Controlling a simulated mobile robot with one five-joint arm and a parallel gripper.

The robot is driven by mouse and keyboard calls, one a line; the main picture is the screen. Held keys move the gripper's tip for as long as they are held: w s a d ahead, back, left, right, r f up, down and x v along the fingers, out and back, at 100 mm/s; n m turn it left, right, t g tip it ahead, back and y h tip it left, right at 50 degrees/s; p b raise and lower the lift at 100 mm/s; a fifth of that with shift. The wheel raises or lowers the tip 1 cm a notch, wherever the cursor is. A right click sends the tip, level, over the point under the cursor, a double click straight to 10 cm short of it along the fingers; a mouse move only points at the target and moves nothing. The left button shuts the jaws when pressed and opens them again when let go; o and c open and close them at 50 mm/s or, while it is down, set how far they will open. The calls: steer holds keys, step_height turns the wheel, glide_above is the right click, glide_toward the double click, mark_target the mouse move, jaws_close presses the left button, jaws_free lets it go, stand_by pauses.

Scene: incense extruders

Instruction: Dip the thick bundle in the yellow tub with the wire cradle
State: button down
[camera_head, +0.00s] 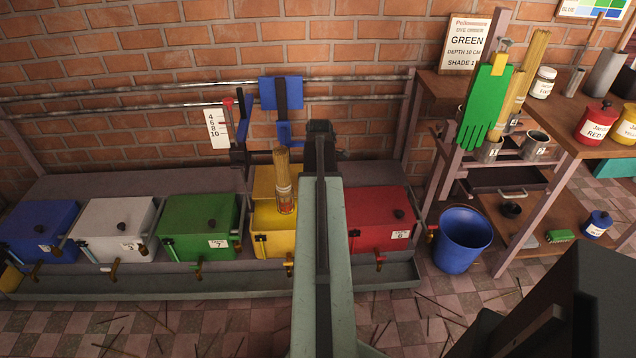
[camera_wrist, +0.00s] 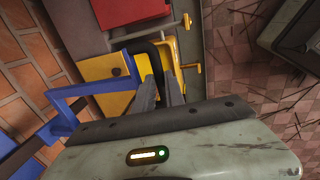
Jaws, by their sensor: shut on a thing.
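The yellow tub (camera_head: 275,240) stands between the green and red tubs, with a yellow panel (camera_head: 264,180) upright behind it. In the head view my arm hides my gripper. In the wrist view my gripper (camera_wrist: 161,82) is at the yellow tub (camera_wrist: 170,62), its fingers shut at a dark curved bar (camera_wrist: 155,50). Whether that bar belongs to the wire cradle I cannot tell. The bundle is not visible in the wrist view.
Blue (camera_head: 42,230), white (camera_head: 113,228), green (camera_head: 197,225) and red (camera_head: 375,215) tubs share the bench. A blue bracket (camera_head: 281,94) is on the wall rails; a blue frame (camera_wrist: 85,90) is close beside my gripper. A blue bucket (camera_head: 461,240) stands right.

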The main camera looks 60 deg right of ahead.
step_height(320, 180, up, 3)
steer(key=shift+r+p, duration=0.15)
steer(key=shift+p, duration=1)
steer(key=c, duration=1.4)
jaws_free()
step_height(320, 180, up, 8)
steer(key=a+p, duration=0.1)
steer(key=p, duration=0.6)
steer(key=shift+s+a+f, duration=0.15)
steer(key=shift+s+f, duration=0.1)
steer(key=shift+s, duration=0.2)
